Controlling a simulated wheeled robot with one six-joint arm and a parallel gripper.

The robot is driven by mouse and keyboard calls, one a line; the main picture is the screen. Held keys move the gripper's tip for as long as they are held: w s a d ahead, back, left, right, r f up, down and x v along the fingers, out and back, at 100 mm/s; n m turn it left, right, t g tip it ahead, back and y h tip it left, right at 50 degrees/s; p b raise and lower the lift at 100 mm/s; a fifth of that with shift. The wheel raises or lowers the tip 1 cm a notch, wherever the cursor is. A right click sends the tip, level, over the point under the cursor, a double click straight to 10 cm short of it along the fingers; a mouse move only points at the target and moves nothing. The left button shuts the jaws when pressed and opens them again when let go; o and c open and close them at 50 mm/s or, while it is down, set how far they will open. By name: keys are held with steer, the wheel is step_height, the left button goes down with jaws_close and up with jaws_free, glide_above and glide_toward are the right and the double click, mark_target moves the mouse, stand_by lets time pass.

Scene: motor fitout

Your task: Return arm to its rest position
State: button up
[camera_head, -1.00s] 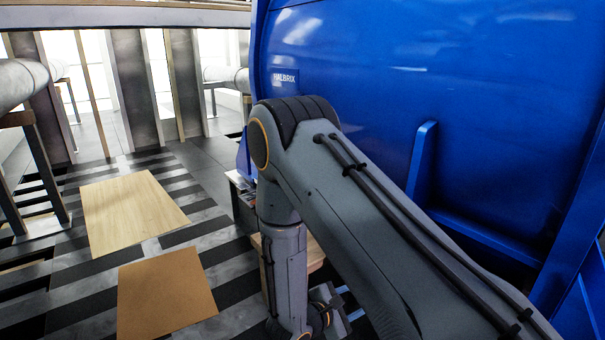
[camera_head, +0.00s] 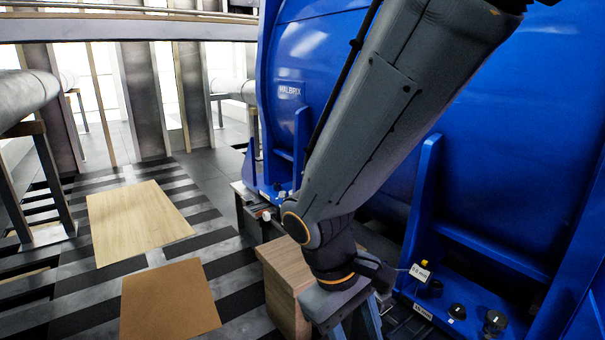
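My grey arm (camera_head: 385,110) crosses the middle of the view from the upper right and bends at a joint near the wooden box. My gripper (camera_head: 348,306) is at its lower end, low in the picture beside the box and in front of the blue machine's base. The fingers are not clear enough to show whether they are open or shut. No held object can be made out.
A large blue machine (camera_head: 520,140) marked HALBRIX fills the right. A wooden box (camera_head: 287,285) stands beside my wrist. Black fittings and a small tag (camera_head: 420,272) are on the machine's base. Pale (camera_head: 138,222) and brown (camera_head: 168,302) panels lie on the striped floor at left.

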steer(key=s+a+r+m+y, duration=0.2)
steer(key=s+a+r+y, duration=0.2)
steer(key=a+r, duration=0.15)
steer(key=d+r+m+p, duration=0.5)
steer(key=d+r+p, duration=1)
steer(key=p, duration=0.9)
step_height(320, 180, up, 3)
steer(key=shift+s+d+r+t, duration=0.1)
steer(key=shift+s+d+t, duration=0.1)
steer(key=shift+t, duration=0.2)
